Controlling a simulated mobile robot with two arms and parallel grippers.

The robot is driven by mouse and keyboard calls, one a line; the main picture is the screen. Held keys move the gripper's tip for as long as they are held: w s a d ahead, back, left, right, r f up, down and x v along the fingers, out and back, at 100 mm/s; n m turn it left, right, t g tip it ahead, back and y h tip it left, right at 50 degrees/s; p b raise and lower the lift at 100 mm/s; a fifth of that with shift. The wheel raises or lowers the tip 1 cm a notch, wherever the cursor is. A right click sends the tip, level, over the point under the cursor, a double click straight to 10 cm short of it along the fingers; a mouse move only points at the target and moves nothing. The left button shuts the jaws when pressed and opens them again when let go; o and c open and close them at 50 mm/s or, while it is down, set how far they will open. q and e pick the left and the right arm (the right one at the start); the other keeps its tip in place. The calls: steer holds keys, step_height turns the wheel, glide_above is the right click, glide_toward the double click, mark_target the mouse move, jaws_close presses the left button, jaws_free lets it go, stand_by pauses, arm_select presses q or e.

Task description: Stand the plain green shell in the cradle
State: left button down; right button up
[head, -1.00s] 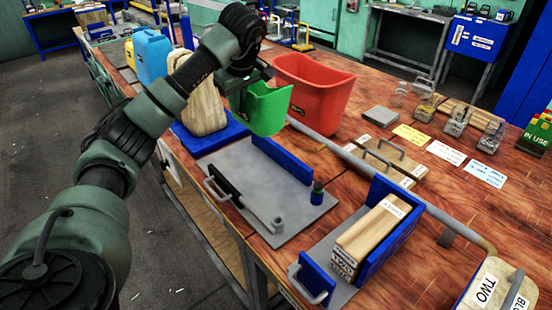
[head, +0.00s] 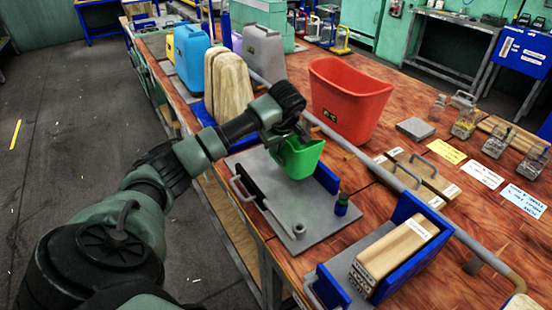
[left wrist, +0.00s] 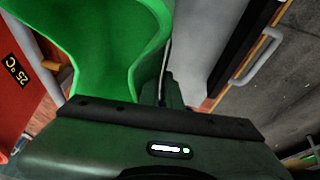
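The green shell (head: 302,160) is an open, tub-like piece held in the air. My left gripper (head: 286,134) is shut on its upper edge. In the left wrist view the green shell (left wrist: 95,45) fills the upper left, against the gripper body; the fingertips are mostly hidden. Below the shell is a grey plate (head: 262,168) with a blue wall (head: 327,178) on its far side and a black bar on its near side, which looks like the cradle. The shell hides part of the plate; I cannot tell if they touch. My right gripper is not in view.
A large red tub (head: 350,100) stands just behind the plate. A wooden block (head: 395,255) lies in a blue-ended press at the front right. Wooden, blue and grey shells (head: 228,85) stand to the left. A grey pipe runs along the bench.

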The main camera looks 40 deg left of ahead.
arm_select(q)
steer(key=shift+f, duration=2.15)
steer(key=shift+f, duration=0.1)
steer(key=c, duration=1.6)
jaws_free()
steer(key=v, duration=1.2)
steer(key=shift+b, duration=0.3)
